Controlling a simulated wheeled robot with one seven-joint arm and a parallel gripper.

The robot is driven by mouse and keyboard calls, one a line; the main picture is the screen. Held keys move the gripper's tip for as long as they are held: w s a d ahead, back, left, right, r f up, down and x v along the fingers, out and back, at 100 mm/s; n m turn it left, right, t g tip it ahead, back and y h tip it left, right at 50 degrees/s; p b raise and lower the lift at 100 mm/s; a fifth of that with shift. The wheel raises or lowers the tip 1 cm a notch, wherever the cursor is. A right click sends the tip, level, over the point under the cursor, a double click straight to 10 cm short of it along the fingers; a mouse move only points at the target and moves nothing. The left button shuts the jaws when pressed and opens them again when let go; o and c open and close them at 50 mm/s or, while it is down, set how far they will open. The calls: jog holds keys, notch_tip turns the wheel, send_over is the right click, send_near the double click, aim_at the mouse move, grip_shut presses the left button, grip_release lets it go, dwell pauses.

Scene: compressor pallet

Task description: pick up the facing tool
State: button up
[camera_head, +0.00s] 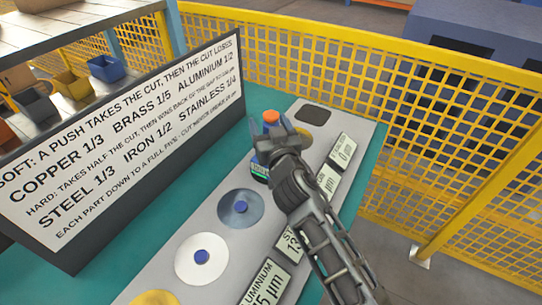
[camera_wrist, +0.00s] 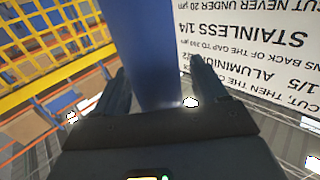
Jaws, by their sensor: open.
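A blue upright tool with an orange top (camera_head: 271,117), likely the facing tool, stands at the far part of the grey panel, partly hidden behind my gripper (camera_head: 279,138). In the wrist view a tall blue body (camera_wrist: 148,45) stands between the two dark fingers of my gripper (camera_wrist: 160,78). The fingers are open, one on either side of it. I cannot tell whether either finger touches it.
The grey panel (camera_head: 222,256) holds round discs with blue knobs and labelled plates, on a teal table (camera_head: 95,284). A sign board (camera_head: 130,140) stands at the left. A yellow mesh fence (camera_head: 440,115) runs behind and at the right.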

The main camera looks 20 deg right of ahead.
jog(key=shift+c, duration=0.2)
grip_shut()
dwell(0.6)
jog(key=shift+w+r, duration=0.1)
jog(key=shift+r, duration=0.1)
